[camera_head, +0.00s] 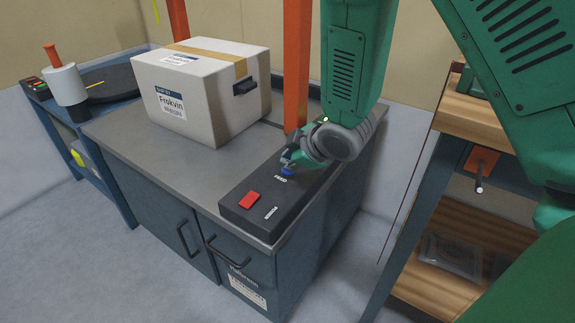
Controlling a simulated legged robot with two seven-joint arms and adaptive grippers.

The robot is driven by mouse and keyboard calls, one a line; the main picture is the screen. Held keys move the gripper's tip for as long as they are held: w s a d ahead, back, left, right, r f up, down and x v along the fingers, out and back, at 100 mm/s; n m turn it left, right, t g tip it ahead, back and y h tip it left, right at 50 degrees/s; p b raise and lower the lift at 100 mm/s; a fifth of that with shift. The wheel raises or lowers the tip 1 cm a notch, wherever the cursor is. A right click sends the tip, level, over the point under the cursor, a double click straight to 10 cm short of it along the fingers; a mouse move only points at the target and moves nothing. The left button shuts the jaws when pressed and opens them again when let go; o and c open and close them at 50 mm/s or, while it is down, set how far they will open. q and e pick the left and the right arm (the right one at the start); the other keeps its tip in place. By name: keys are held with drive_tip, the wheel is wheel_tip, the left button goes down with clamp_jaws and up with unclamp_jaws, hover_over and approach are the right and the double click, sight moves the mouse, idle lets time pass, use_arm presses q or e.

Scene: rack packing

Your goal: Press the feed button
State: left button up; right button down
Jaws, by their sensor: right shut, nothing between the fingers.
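A dark control box (239,205) lies along the front right edge of the grey-topped cabinet. It bears a blue button (287,171) beside the label FEED and a red rocker switch (249,200) beside the label POWER. My right gripper (287,161) comes down from the upper right and is shut and empty. Its fingertips are at the blue button, partly covering it. I cannot tell whether they touch it or press it down. My left gripper is not in view.
A cardboard box (180,95) labelled Frokvin stands on the cabinet top (130,130) behind the control box. Orange posts (297,60) rise behind it. A blue table (60,115) with a round dark plate (110,82) is at left. A wooden-shelved rack (465,235) is at right.

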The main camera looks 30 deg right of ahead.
idle(0.3)
wheel_tip(320, 180, up, 5)
drive_tip(key=p, duration=0.5)
drive_tip(key=shift+r, duration=0.1)
idle(0.8)
